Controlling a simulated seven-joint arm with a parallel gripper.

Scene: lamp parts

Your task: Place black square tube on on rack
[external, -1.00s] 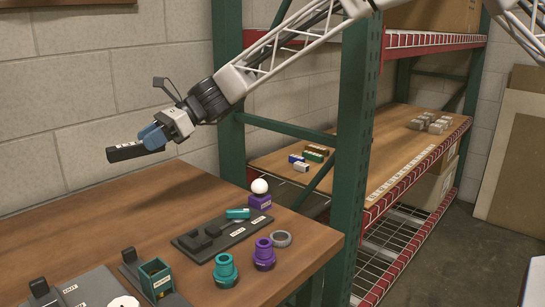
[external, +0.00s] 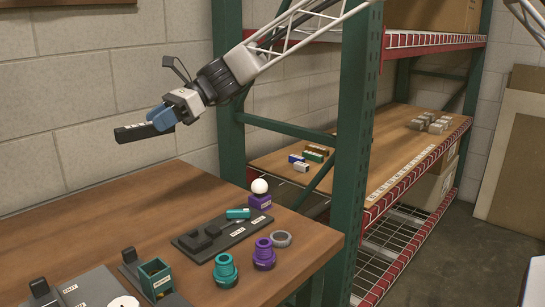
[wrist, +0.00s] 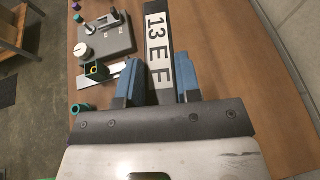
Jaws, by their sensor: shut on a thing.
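The black square tube (external: 137,131) is held in my gripper (external: 163,117), well above the wooden table at the wall side. In the wrist view the tube (wrist: 155,15) lies between the two blue fingers of my gripper (wrist: 160,82), with a white label reading "13EE" facing the camera. The gripper is shut on it near one end, and the tube sticks out to the left in the external view, roughly level. The rack (external: 345,150) has green posts and red-edged shelves, and stands to the right of the table. Its middle wooden shelf (external: 385,165) carries small blocks.
On the table (external: 110,225) stand teal (external: 225,270) and purple (external: 264,254) round parts, a grey ring (external: 281,239), a dark base plate (external: 215,238), and a white ball on a purple block (external: 260,192). Several blocks (external: 312,155) lie at the shelf's near end. The shelf's middle is largely clear.

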